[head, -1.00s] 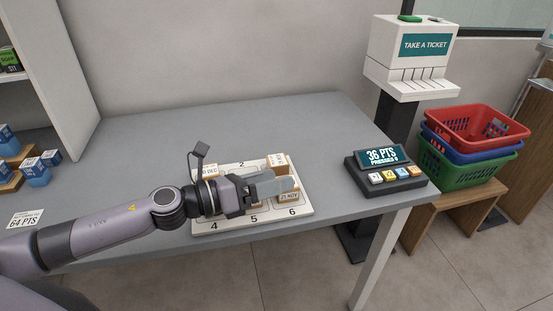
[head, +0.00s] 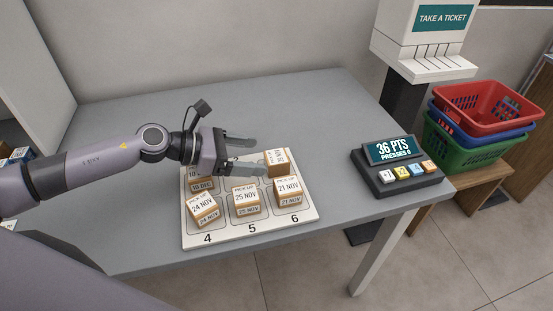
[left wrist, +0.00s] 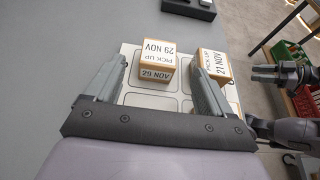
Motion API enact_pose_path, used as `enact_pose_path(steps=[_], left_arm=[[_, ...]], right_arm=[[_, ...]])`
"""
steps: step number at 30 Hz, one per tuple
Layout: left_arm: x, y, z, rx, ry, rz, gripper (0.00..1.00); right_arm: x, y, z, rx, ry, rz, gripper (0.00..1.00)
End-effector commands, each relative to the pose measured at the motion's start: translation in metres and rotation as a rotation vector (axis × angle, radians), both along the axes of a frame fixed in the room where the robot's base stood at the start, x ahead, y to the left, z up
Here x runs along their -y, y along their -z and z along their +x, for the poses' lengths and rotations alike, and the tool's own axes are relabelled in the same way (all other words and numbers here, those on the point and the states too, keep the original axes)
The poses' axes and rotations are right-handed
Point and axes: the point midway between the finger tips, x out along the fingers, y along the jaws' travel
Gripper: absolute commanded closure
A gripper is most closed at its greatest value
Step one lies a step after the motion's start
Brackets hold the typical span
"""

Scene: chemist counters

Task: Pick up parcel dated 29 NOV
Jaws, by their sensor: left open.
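The parcel dated 29 NOV (head: 277,162) is a small brown box with a white label, at the back right of the white numbered board (head: 222,238). Its label reads clearly in the left wrist view (left wrist: 158,50). My left gripper (head: 254,156) is open and empty, with its fingertips just left of this parcel in the head view. In the left wrist view the parcel appears between and beyond the fingertips; I cannot tell whether they touch it. Part of my right gripper (left wrist: 284,80) shows at the right of the left wrist view; its jaw state is unclear.
Parcels dated 24 NOV (head: 202,210), 25 NOV (head: 245,199) and 21 NOV (head: 288,191) stand along the front row. A parcel marked 10 DEC (head: 202,183) is partly hidden behind. A button console (head: 395,168) stands to the right. The counter (head: 300,105) behind the board is clear.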

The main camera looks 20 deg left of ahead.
Motion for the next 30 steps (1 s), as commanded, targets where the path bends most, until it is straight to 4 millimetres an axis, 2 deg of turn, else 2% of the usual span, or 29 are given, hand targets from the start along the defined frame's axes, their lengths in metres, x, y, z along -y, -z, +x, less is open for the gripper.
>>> enact_pose_path(steps=[9, 18, 19, 20, 24, 25, 30], left_arm=[[0.029, 0.016, 0.021, 0.001, 0.001, -0.003, 0.17], [0.032, 0.019, 0.023, 0.000, 0.000, -0.001, 0.17], [0.032, 0.019, 0.023, 0.000, 0.000, -0.001, 0.20], [0.032, 0.019, 0.023, 0.000, 0.000, -0.001, 0.30], [0.032, 0.019, 0.023, 0.000, 0.000, -0.001, 0.76], [0.032, 0.019, 0.023, 0.000, 0.000, -0.001, 0.80], [0.032, 0.018, 0.023, 0.000, 0.000, -0.002, 0.80]], right_arm=[[0.001, -0.009, 0.000, 0.000, 0.000, -0.001, 0.57], [0.001, -0.010, 0.000, 0.003, 0.000, -0.001, 0.57], [0.001, -0.010, 0.000, 0.003, 0.000, -0.001, 0.57], [0.001, -0.010, 0.000, 0.003, 0.000, -0.001, 0.57], [0.001, -0.010, 0.001, 0.004, 0.001, 0.000, 0.57], [0.001, -0.010, 0.001, 0.004, 0.001, 0.000, 0.57], [0.000, -0.010, 0.001, 0.004, 0.001, 0.000, 0.57]])
